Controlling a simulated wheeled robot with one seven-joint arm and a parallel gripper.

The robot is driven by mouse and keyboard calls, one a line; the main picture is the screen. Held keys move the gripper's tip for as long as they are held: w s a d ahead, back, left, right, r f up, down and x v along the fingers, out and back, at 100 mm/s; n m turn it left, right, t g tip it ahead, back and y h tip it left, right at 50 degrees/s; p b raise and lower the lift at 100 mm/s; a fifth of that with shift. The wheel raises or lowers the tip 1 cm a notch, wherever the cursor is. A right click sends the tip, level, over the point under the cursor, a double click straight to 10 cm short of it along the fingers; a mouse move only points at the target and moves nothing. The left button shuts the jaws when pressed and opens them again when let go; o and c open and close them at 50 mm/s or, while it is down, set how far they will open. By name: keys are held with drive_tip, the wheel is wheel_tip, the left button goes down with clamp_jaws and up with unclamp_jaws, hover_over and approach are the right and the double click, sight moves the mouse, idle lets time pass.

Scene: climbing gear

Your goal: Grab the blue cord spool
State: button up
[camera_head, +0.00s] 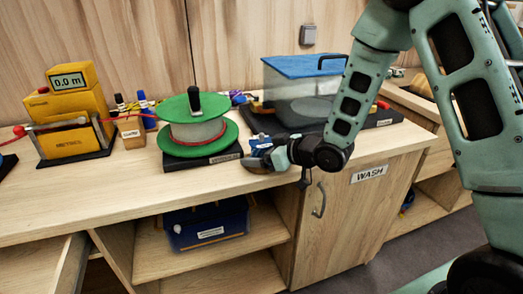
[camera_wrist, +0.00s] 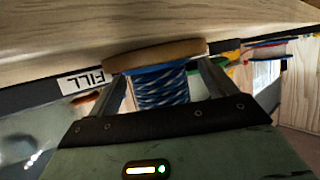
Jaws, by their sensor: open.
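The blue cord spool (camera_wrist: 160,90), with blue-and-white cord wound below a round wooden flange (camera_wrist: 155,53), is between the two fingers of my gripper (camera_wrist: 163,76) in the wrist view. The fingers stand apart on either side of it. Whether either finger touches it cannot be told. In the head view my gripper (camera_head: 262,155) is low at the front edge of the bench, right of the green reel. The spool is mostly hidden there by my gripper and wrist.
A large green reel (camera_head: 195,142) on a black base stands left of my gripper. A clear tank with a blue lid (camera_head: 304,66) stands behind it. A yellow meter (camera_head: 77,120) is at the left. Below are open shelves with a blue bin (camera_head: 208,226).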

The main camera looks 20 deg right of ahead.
drive_tip(key=shift+c, duration=0.3)
drive_tip(key=c, duration=1)
drive_tip(key=shift+r, duration=0.1)
drive_tip(key=shift+c, duration=0.2)
